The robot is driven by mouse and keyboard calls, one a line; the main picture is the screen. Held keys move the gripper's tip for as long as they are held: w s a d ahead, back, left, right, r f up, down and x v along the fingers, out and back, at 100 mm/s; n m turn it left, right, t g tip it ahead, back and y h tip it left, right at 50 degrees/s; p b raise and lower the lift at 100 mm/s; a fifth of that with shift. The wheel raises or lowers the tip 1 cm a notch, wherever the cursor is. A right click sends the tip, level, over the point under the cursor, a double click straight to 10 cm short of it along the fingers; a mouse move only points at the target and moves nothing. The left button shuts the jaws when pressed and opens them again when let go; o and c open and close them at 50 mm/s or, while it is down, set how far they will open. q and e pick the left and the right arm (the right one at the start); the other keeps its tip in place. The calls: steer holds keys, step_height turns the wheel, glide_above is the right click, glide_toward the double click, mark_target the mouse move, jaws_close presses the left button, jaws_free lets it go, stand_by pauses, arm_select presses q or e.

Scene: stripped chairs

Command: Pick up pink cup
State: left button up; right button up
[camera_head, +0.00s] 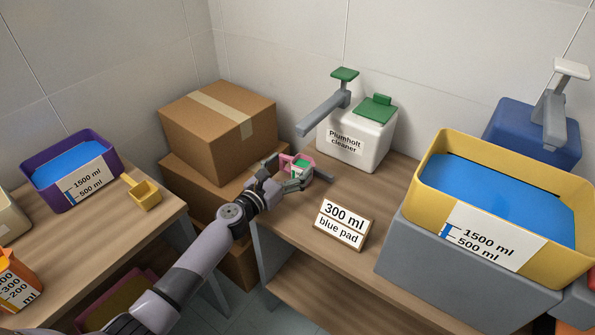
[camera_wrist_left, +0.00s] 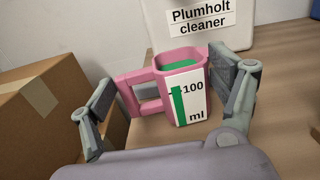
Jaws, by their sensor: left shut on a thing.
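The pink cup (camera_head: 287,158) is near the left edge of the middle table, in front of the white cleaner container. In the left wrist view the cup (camera_wrist_left: 164,88) is upright, with green liquid inside, a white label reading 100 ml and a square pink handle on its left. My left gripper (camera_head: 285,173) is shut on the cup, one finger on the handle side and the other against the opposite wall. I cannot tell whether the cup's base touches the table. My right gripper is not in view.
The Plumholt cleaner container (camera_head: 355,138), with its grey spout, stands close behind the cup. A "300 ml blue pad" sign (camera_head: 341,224) stands in front. Stacked cardboard boxes (camera_head: 218,115) are at the left. A yellow tub (camera_head: 430,180) of blue liquid is at the right.

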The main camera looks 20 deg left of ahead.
arm_select(q)
steer(key=c, duration=0.6)
steer(key=shift+o, duration=0.2)
steer(key=shift+r, duration=0.2)
steer(key=shift+r+p, duration=1.3)
steer(key=shift+r, duration=0.3)
steer(key=shift+v, duration=1.1)
steer(key=v, duration=1.1)
steer(key=shift+f+b, duration=0.1)
steer(key=shift+b, duration=0.25)
steer(key=shift+b+v, duration=0.5)
steer(key=shift+v, duration=1.8)
steer(key=shift+s, duration=0.15)
